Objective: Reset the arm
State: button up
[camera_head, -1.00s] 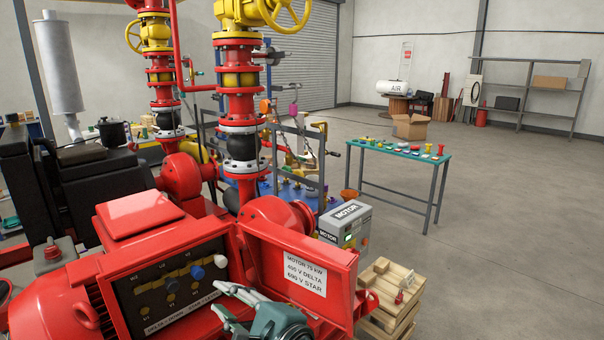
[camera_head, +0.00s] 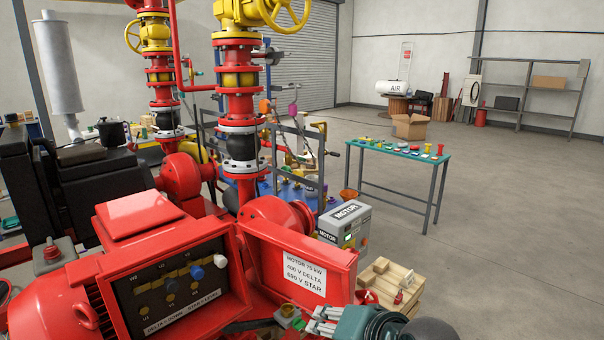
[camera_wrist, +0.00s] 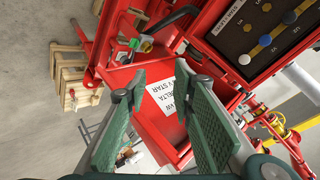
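My gripper (camera_wrist: 160,118) is open and empty in the wrist view, its two green-padded fingers wide apart. Past the fingers is the open red terminal-box lid (camera_wrist: 148,95) with its white motor label. In the head view my gripper (camera_head: 318,322) is at the bottom edge, in front of and below the lid (camera_head: 312,258); part of it is cut off by the frame. The open terminal box (camera_head: 172,290) of the red motor shows a dark panel with brass terminals, a blue knob (camera_head: 197,272) and a white knob (camera_head: 220,261).
A grey MOTOR control box (camera_head: 344,222) stands behind the lid. A green-topped table (camera_head: 398,150) holds several small parts. Red pipework (camera_head: 240,105) rises at centre. The floor at right is clear.

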jog(key=s+d+n+g+h, duration=0.1)
jog(key=s+d, duration=0.3)
jog(key=d, duration=0.4)
jog(key=s+d+f+n+g+h, duration=0.1)
jog(key=s+d+n+h, duration=0.2)
jog(key=d, duration=0.5)
jog(key=shift+s+d+f+h, duration=0.15)
jog(key=shift+s+f+h, duration=0.15)
jog(key=shift+s+h, duration=0.2)
